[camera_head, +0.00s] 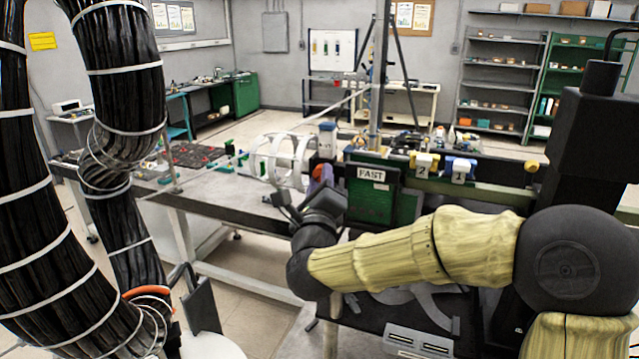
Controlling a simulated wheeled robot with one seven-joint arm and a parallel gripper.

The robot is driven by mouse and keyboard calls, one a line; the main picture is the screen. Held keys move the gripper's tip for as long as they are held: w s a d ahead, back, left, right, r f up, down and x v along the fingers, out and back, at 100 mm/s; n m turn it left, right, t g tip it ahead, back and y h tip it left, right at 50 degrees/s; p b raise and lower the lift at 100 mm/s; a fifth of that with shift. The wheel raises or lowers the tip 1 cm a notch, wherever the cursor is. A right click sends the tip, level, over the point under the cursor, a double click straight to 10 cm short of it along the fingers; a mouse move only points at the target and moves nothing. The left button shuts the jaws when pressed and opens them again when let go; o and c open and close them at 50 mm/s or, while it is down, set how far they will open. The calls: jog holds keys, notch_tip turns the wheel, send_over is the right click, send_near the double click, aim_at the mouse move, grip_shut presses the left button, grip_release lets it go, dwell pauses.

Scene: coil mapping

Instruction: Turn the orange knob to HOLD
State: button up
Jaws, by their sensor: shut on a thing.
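My arm reaches in from the right, and my gripper (303,193) is at the left side of a green box (372,203). A white plate on the box reads "FAST". A small orange and purple part (321,174), which looks like the orange knob, shows right at my gripper. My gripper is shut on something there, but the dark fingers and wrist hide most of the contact. The knob's pointer and any HOLD mark cannot be made out.
White ring-shaped coils (281,158) stand just behind my gripper on the long bench (235,208). Blocks labelled 2 (423,165) and 3 (459,170) sit on a rail to the right. Thick black ribbed hoses (125,150) fill the left foreground. Open floor lies behind the bench.

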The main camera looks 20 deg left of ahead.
jog(key=n+g, duration=0.1)
jog(key=n, duration=0.2)
jog(key=n+g+p, duration=0.1)
jog(key=n, duration=0.2)
jog(key=r+n+g+p, duration=0.1)
jog(key=n, duration=0.2)
jog(key=shift+n+g+y, duration=0.3)
jog(key=shift+y, duration=0.1)
jog(key=n+p, duration=0.2)
jog(key=p, duration=0.1)
jog(key=n+g+h+p, duration=0.1)
jog(key=p, duration=0.2)
jog(key=shift+r+n, duration=0.3)
jog(key=shift+n, duration=0.1)
jog(key=n+h+p, duration=0.1)
jog(key=p, duration=0.2)
jog(key=shift+n+g, duration=0.3)
jog(key=shift+g, duration=0.1)
jog(key=shift+f+n+p, duration=0.2)
jog(key=shift+n+p, duration=0.2)
jog(key=shift+p, duration=0.25)
jog(key=shift+h, duration=0.3)
jog(key=o, duration=0.7)
jog(key=shift+s, duration=0.1)
